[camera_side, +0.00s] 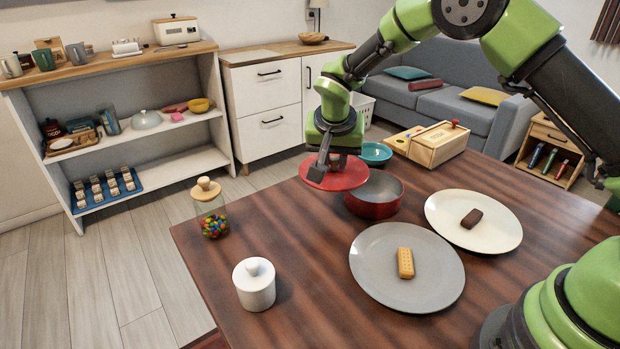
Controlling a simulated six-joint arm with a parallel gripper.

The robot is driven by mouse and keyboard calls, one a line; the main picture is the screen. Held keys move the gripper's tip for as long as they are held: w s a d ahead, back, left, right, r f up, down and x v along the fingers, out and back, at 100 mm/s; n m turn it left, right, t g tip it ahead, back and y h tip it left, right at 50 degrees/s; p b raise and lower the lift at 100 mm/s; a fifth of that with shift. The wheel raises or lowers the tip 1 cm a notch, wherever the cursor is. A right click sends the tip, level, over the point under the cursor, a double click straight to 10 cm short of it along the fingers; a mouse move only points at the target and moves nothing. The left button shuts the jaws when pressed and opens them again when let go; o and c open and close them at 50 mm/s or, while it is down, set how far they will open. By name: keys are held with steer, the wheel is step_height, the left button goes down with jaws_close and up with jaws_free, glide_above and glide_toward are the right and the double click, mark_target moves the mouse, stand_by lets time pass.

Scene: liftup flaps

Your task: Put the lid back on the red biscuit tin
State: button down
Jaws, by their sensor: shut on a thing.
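The red biscuit tin (374,203) stands open on the wooden table, with its dark inside showing. The round red lid (345,180) is in my gripper (322,175), held to the left of the tin and roughly at the height of its rim or a little above. My gripper is shut on the lid from above; the exact grip point is partly hidden by the fingers. The lid's right edge comes close to the tin's left rim in this view, and I cannot tell whether they touch.
A grey plate (380,285) with a biscuit and a cream plate (490,235) with a dark bar are in front and right. A teal bowl (375,152) and wooden box (440,146) stand behind. A candy jar (211,215) and white pot (255,287) stand left.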

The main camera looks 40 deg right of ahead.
steer(key=s+d, duration=0.2)
steer(key=d, duration=0.8)
steer(key=shift+d+f, duration=0.2)
steer(key=shift+f, duration=2.5)
steer(key=shift+f, duration=0.15)
steer(key=shift+c, duration=2.2)
jaws_free()
step_height(320, 180, up, 7)
